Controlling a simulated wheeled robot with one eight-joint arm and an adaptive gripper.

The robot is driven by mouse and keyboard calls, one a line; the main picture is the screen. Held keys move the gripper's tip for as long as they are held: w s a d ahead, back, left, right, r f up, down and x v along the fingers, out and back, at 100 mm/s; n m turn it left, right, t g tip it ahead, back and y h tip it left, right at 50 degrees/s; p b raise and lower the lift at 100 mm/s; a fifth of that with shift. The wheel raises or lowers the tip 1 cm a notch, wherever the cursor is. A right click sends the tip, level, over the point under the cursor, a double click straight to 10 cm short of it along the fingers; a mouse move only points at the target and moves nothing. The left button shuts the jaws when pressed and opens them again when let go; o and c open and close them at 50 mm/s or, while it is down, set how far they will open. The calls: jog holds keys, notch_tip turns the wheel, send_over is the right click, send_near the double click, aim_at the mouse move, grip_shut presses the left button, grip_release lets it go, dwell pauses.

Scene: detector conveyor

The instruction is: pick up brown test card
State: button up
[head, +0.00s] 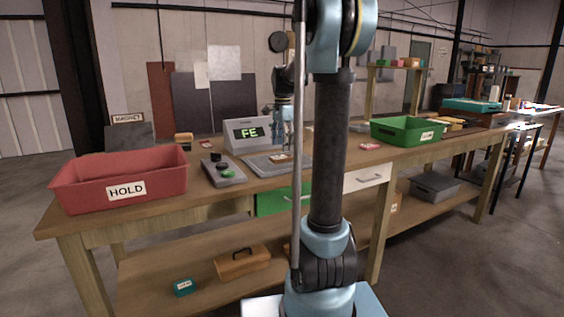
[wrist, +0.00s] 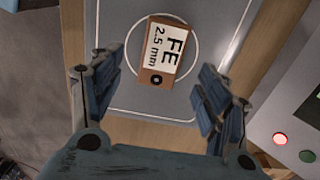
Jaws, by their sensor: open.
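The brown test card (wrist: 159,51) lies on a grey plate (wrist: 203,15) inside a white circle in the wrist view. It has a white label reading "FE 2.5 mm" and a dark round mark at its near end. My gripper (wrist: 161,92) is open and empty, with one finger on each side just short of the card. In the head view the card (head: 281,158) shows small on the plate (head: 262,170), partly hidden near my gripper (head: 283,138).
The detector (head: 243,134) with a green "FE" display stands beside the plate. A red HOLD bin (head: 82,192) is at the left end of the workbench, a green bin (head: 397,132) to the right. A grey button box (head: 222,175) sits left of the plate.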

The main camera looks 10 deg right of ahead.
aim_at(283, 156)
jog(key=f, duration=0.5)
jog(key=shift+w+d, duration=0.1)
jog(key=shift+w, duration=0.1)
jog(key=shift+r, duration=0.1)
jog(key=c, duration=1.3)
jog(key=shift+r, duration=0.1)
